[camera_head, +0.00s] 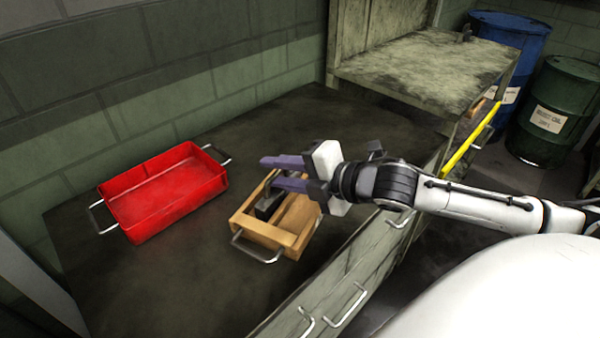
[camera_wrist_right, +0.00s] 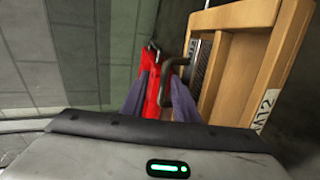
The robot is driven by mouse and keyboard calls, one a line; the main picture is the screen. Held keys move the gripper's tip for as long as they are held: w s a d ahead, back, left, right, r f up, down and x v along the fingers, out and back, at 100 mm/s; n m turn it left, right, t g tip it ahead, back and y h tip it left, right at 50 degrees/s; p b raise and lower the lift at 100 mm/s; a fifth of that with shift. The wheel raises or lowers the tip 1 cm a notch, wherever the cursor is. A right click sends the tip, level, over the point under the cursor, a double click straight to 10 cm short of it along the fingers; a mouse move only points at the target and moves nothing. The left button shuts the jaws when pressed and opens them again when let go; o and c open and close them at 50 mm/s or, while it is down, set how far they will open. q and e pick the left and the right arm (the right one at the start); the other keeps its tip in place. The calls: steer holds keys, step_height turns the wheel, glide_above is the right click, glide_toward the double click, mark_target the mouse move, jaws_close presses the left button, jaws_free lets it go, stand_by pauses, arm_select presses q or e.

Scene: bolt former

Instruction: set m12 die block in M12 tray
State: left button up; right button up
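The wooden tray (camera_head: 291,238) stands on the dark tabletop, and its label in the wrist view (camera_wrist_right: 237,88) reads M12. A dark block (camera_head: 267,206), seemingly the die block, sits in the tray's left part. A dark ridged surface (camera_wrist_right: 203,62) shows inside the tray in the wrist view; I cannot tell whether it is the same block. My left gripper is not in view.
A red tray (camera_head: 119,187) with wire handles stands left of the wooden tray, with a gap between. A worn raised shelf (camera_head: 430,65) stands at the back right. Blue (camera_head: 515,40) and green (camera_head: 556,95) drums stand beyond. The near left tabletop is clear.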

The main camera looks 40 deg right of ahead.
steer(key=v, duration=0.3)
arm_select(q)
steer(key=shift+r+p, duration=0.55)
steer(key=shift+p, duration=0.1)
arm_select(e)
steer(key=shift+v, duration=1.55)
steer(key=shift+r, duration=0.1)
